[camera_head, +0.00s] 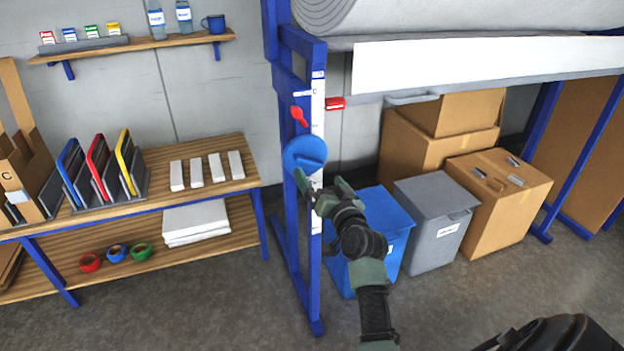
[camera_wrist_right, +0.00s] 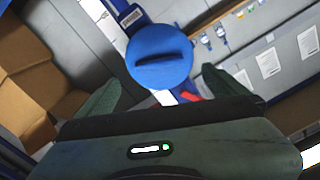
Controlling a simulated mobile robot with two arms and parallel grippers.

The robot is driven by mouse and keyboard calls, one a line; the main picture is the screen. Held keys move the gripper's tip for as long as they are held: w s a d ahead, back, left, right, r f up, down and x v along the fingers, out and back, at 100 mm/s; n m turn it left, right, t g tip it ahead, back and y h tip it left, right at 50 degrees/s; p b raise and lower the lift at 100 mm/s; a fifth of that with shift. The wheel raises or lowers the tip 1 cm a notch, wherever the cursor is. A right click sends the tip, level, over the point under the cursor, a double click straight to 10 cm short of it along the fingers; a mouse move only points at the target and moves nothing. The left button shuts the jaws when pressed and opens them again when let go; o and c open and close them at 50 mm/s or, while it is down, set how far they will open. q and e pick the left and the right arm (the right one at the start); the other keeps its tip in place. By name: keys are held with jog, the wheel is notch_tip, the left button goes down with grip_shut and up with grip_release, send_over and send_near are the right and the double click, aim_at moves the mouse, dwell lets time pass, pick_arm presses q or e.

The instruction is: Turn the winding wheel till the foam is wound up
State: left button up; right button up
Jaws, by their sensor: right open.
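The winding wheel (camera_head: 305,154) is a round blue disc with a raised bar across its face, mounted on the blue post of the rack. In the right wrist view the wheel (camera_wrist_right: 160,57) is ahead, between and beyond the fingertips, with its bar nearly level. My right gripper (camera_head: 320,184) is open, just below and right of the wheel in the head view; its fingers (camera_wrist_right: 158,85) look apart from the wheel. A grey foam roll (camera_head: 410,17) lies across the top of the rack, and a white sheet (camera_head: 480,65) hangs below it. My left gripper is not in view.
A red lever (camera_head: 299,117) and a red tag (camera_head: 335,103) are just above the wheel. A blue bin (camera_head: 375,215), a grey bin (camera_head: 437,215) and cardboard boxes (camera_head: 505,195) stand under the rack. A wooden shelf table (camera_head: 130,205) is at left.

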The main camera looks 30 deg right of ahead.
aim_at(310, 163)
jog(key=x, duration=0.5)
jog(key=shift+d+p, duration=0.1)
jog(key=shift+p, duration=0.3)
jog(key=shift+x, duration=1)
jog(key=shift+w+d, duration=0.15)
jog(key=shift+w, duration=0.35)
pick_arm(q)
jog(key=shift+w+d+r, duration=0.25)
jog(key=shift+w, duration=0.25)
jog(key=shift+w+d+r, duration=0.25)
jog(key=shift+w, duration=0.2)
pick_arm(e)
jog(key=c, duration=1.3)
jog(key=shift+c, duration=0.2)
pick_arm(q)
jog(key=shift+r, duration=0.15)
